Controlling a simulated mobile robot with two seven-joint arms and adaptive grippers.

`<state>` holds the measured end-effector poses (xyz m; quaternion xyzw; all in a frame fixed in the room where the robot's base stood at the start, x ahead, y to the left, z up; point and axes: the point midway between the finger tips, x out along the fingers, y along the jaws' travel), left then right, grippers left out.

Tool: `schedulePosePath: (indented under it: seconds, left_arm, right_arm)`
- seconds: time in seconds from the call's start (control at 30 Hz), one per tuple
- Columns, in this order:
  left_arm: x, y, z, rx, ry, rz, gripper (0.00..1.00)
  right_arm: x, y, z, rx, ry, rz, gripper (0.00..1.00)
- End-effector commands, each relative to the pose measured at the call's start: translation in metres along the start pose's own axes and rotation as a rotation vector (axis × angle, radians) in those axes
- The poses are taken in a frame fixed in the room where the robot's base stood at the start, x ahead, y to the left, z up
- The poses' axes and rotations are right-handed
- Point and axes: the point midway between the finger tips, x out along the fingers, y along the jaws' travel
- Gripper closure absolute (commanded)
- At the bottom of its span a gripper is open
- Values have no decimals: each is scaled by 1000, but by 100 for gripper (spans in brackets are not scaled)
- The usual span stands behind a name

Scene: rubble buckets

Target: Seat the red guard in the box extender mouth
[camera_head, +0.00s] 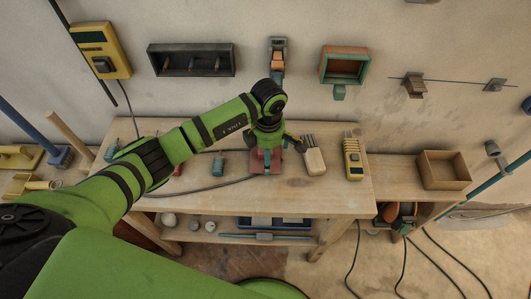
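A red piece (257,169), likely the red guard, lies on the wooden workbench near its middle. My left arm reaches in from the left, and my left gripper (266,150) points down right over the red piece. The wrist hides part of the piece, and I cannot tell whether the fingers are open or closed on it. A teal and orange box (324,66) with an open front is fixed to the wall above the bench; I cannot tell whether it is the box extender. My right gripper is not in view.
A brush (314,160) and a yellow tool (353,160) lie right of the gripper. An open wooden box (444,170) stands on the lower bench at right. A dark shelf (190,60) hangs on the wall. A cable crosses the bench (320,198), whose front right is clear.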

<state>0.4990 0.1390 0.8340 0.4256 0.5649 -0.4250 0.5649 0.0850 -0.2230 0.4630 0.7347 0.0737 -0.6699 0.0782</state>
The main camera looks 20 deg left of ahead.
Motion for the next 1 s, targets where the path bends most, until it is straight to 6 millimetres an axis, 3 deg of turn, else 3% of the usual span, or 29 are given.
schedulePosePath:
  seconds: [0.17, 0.3, 0.4, 0.47, 1.0]
  left_arm:
    - [0, 0, 0, 0, -1, 0, 0]
    - [0, 0, 0, 0, 0, 0, 53]
    - [2, -1, 0, 0, 1, -2, 74]
    - [3, -1, -1, 0, 2, -3, 83]
    - [-1, -2, -1, 0, 6, -6, 84]
  right_arm:
    - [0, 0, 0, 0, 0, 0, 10]
    - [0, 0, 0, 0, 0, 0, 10]
    - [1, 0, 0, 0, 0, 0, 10]
    - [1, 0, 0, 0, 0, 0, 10]
    - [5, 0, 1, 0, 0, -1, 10]
